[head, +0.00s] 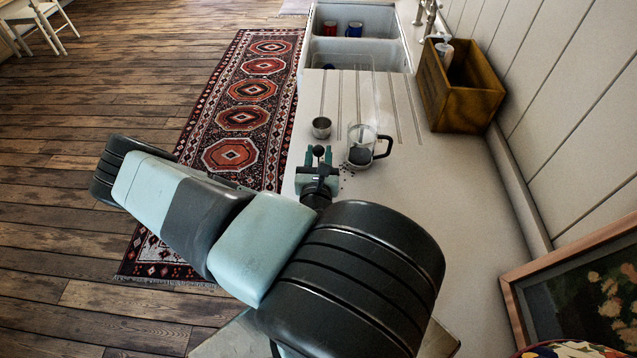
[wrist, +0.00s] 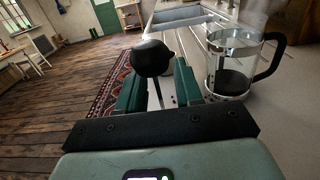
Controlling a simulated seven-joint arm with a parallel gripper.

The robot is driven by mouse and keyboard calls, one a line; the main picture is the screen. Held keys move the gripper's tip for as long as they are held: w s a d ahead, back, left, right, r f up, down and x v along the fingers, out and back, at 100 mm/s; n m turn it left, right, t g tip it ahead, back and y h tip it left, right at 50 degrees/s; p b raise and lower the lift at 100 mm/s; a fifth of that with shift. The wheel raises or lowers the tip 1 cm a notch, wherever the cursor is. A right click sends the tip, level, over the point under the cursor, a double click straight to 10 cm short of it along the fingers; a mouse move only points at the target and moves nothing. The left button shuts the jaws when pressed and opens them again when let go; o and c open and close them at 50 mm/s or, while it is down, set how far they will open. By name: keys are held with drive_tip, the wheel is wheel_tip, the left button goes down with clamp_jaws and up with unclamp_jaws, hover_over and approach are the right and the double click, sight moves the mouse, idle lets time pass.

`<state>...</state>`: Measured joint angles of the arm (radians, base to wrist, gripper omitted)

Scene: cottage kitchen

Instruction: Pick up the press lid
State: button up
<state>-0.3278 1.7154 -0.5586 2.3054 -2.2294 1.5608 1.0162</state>
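The press lid shows as a round black knob (wrist: 151,58) on a thin rod between my fingers in the wrist view. The knob (head: 318,151) also shows at my fingertips in the head view. The lid's lower part is hidden by my gripper. My gripper (wrist: 158,88) has its two green fingers apart, one on each side of the rod, with visible gaps. It is low over the counter in the head view (head: 318,172). The glass press (wrist: 235,68) with a black handle stands to the right, apart from my gripper; dark contents show in it in the head view (head: 361,150).
A small metal cup (head: 321,127) stands just beyond my gripper. Dark specks lie on the counter (head: 450,200) beside the press. The sink (head: 355,50) holds mugs. A wooden box (head: 458,90) stands against the wall. The counter right of the press is clear.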

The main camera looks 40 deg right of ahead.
clamp_jaws()
idle(1.3)
